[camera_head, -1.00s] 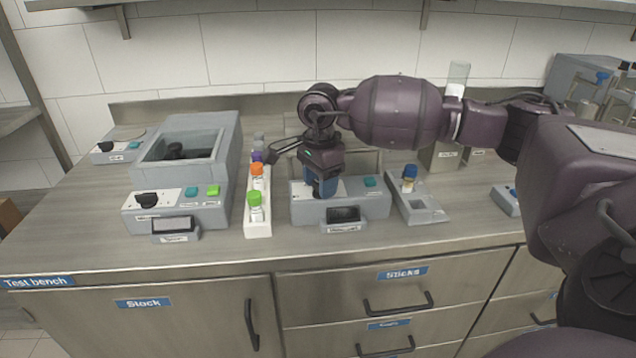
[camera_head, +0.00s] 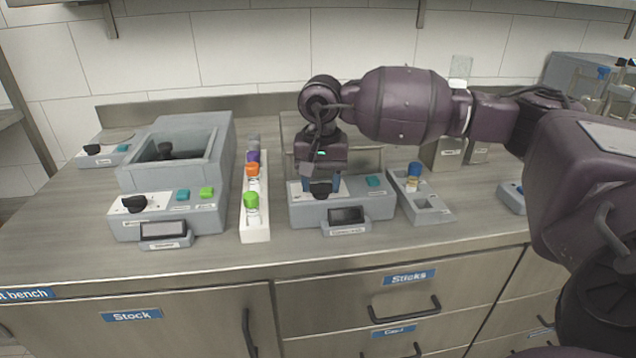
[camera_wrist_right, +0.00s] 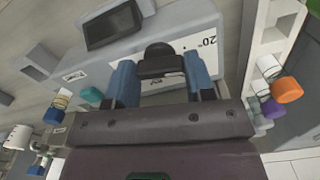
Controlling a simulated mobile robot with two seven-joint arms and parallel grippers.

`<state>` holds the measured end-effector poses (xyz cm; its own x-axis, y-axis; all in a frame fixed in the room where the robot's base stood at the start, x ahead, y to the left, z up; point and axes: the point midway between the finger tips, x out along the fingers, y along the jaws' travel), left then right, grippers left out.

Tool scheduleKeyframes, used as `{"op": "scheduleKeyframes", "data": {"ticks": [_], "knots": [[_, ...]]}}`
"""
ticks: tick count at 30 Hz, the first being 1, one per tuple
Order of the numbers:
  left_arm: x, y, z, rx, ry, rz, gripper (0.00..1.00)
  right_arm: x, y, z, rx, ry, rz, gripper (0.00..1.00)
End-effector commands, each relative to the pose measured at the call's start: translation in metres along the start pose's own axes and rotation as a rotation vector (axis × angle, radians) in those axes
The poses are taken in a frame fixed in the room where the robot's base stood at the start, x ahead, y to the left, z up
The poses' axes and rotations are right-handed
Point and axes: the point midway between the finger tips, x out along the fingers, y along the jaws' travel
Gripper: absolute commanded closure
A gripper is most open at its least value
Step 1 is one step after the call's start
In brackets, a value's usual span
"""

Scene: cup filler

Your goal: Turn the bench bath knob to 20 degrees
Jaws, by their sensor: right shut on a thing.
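The middle grey unit (camera_head: 370,207) on the bench has a white dial plate with a black knob (camera_head: 321,191), a teal button (camera_head: 374,181) and a tilted dark display (camera_head: 346,215). Its label is too small to read. My right gripper (camera_head: 321,180) points down with its two blue fingers on either side of the knob, shut on it. In the right wrist view the knob (camera_wrist_right: 160,62) sits between the fingers, and a printed "20" (camera_wrist_right: 210,42) shows on the dial plate beside it. The display (camera_wrist_right: 112,27) looks blank. My left gripper is not in view.
A larger grey unit with an open basin (camera_head: 178,150) and its own black knob (camera_head: 134,203) stands to the left. A white rack (camera_head: 254,225) with capped vials is between the units. A grey tray (camera_head: 436,214) with a blue-capped vial (camera_head: 413,172) is at right.

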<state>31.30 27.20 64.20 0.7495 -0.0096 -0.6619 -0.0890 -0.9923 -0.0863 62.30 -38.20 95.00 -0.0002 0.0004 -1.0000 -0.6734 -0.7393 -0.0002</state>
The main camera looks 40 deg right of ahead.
Motion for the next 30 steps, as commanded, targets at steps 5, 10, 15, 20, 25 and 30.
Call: {"op": "scheduleKeyframes", "data": {"ticks": [5,10,15,20,25,30], "knots": [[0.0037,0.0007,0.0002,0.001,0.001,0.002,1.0,0.0008,-0.0003,-0.0003,-0.103,0.0,0.0,0.75],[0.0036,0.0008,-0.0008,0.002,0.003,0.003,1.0,0.0,-0.0004,0.0,-0.167,0.0,-0.001,0.75],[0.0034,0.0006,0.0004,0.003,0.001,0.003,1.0,-0.0007,-0.0003,0.0001,-0.198,0.0,-0.001,0.75],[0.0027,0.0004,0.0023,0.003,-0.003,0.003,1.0,-0.0011,-0.0003,0.0002,-0.206,0.001,-0.001,0.75],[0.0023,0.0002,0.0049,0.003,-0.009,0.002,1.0,-0.0013,-0.0003,0.0001,-0.207,0.001,-0.001,0.75],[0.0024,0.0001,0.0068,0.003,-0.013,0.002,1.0,-0.0013,-0.0002,0.0001,-0.206,0.002,-0.001,0.43]]}}
